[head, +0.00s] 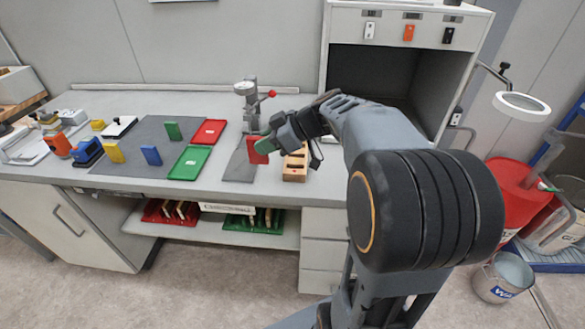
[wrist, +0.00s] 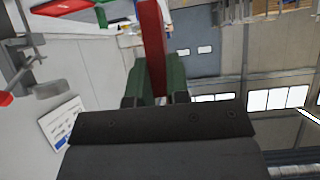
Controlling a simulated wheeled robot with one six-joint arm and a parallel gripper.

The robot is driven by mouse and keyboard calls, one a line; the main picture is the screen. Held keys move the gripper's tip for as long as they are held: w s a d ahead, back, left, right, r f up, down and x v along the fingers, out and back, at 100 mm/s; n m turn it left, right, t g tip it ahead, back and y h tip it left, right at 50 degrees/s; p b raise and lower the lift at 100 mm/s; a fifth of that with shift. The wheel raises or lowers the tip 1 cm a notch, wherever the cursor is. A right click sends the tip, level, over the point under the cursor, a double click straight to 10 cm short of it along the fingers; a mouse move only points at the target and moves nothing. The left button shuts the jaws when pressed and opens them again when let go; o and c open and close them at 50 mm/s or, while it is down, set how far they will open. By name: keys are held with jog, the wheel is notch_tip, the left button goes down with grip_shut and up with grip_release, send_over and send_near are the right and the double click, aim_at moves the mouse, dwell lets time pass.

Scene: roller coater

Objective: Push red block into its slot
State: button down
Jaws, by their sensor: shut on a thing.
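The red block (head: 255,156) is between the green fingers of my gripper (head: 267,144), held upright above the bench. In the wrist view the same red block (wrist: 152,38) rises from between the two green fingers (wrist: 155,82), which are shut on it. A wooden holder (head: 294,173) with openings stands on the bench just right of the block. The gripper and arm partly cover the holder's far side, and which slot belongs to the red block cannot be made out. The block appears apart from the holder.
A gauge stand (head: 246,98) with a red knob stands behind the gripper. A red tray (head: 209,131) and a green tray (head: 190,163) lie to the left. Green (head: 173,131), blue (head: 151,155) and yellow (head: 115,152) blocks stand on a grey mat. A cabinet (head: 334,42) rises behind right.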

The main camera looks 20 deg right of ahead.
jog(key=shift+w+d+f+p, duration=0.75)
jog(key=shift+d+f, duration=0.85)
jog(key=shift+d, duration=0.45)
jog(key=shift+w+d+f+p, duration=0.5)
jog(key=shift+w+d+f, duration=0.4)
jog(key=shift+d+f, duration=1)
jog(key=shift+w+d+f+p, duration=0.75)
jog(key=shift+d+f, duration=0.6)
jog(key=shift+d, duration=0.9)
notch_tip(320, 180, down, 3)
jog(key=shift+w+r, duration=0.1)
jog(key=shift+r, duration=0.05)
jog(key=shift+f+b, duration=0.2)
jog(key=shift+b, duration=0.15)
jog(key=c, duration=1.1)
grip_release()
jog(key=shift+r, duration=0.1)
